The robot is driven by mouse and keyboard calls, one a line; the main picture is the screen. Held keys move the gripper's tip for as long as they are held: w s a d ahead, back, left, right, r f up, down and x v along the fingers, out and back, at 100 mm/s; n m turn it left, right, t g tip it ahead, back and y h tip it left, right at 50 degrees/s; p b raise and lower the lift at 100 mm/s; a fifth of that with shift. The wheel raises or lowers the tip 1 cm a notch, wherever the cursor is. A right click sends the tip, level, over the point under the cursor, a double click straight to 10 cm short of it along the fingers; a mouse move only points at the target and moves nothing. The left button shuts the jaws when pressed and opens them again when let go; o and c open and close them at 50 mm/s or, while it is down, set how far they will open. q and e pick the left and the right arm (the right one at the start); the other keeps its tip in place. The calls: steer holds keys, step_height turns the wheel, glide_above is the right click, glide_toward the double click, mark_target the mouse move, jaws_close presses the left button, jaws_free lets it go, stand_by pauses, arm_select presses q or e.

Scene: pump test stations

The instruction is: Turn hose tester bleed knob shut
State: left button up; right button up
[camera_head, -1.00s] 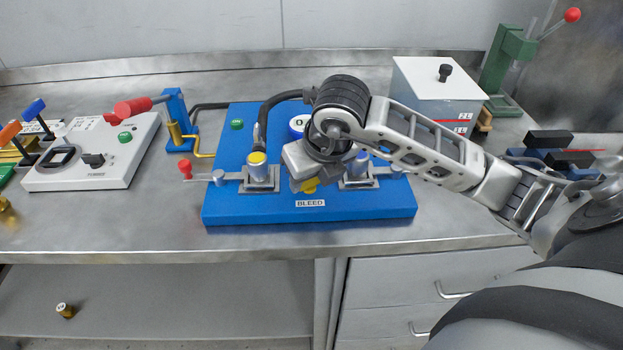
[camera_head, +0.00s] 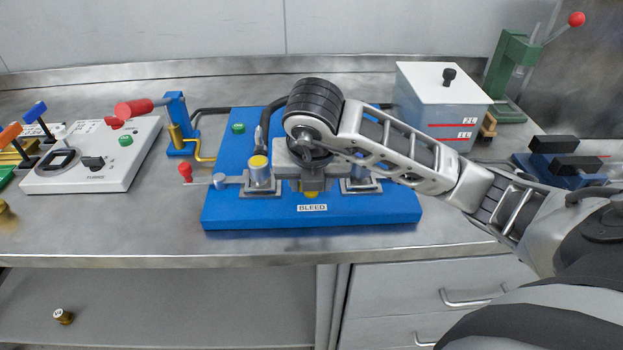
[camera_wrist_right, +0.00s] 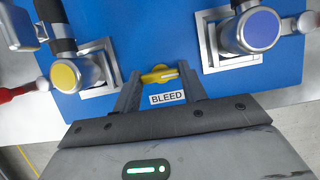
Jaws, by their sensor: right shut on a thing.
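The yellow bleed knob (camera_wrist_right: 159,73) sits on the blue hose tester board (camera_head: 240,212), just behind the BLEED label (camera_head: 312,208). Only a little of the knob (camera_head: 311,195) shows below my right gripper in the head view. My right gripper (camera_wrist_right: 158,83) points down at the board, with one finger on each side of the knob, shut on it. In the right wrist view the knob's bar lies nearly crosswise between the fingers, slightly tilted. My left gripper is not in view.
A yellow-capped fitting (camera_head: 260,172) and a blue-capped fitting (camera_wrist_right: 256,30) stand close on either side of the knob. A red-tipped lever (camera_head: 186,171) sticks out at left. A white tank (camera_head: 440,100) stands at the back right. The steel bench front is clear.

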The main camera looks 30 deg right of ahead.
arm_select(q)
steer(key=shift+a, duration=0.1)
arm_select(e)
steer(key=o, duration=1)
steer(key=shift+r, duration=0.1)
steer(key=p+v, duration=0.1)
steer(key=v, duration=0.2)
steer(key=p+v, duration=0.2)
steer(key=shift+w+r, duration=0.1)
steer(key=shift+r, duration=0.35)
arm_select(q)
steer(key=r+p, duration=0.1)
steer(key=p, duration=0.1)
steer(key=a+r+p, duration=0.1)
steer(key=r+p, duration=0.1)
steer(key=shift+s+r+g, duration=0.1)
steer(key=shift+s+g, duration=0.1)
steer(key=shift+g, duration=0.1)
arm_select(e)
steer(key=v, duration=1)
steer(key=shift+s+f, duration=0.1)
steer(key=shift+s, duration=0.15)
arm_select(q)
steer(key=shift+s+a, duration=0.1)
arm_select(e)
steer(key=shift+a, duration=0.1)
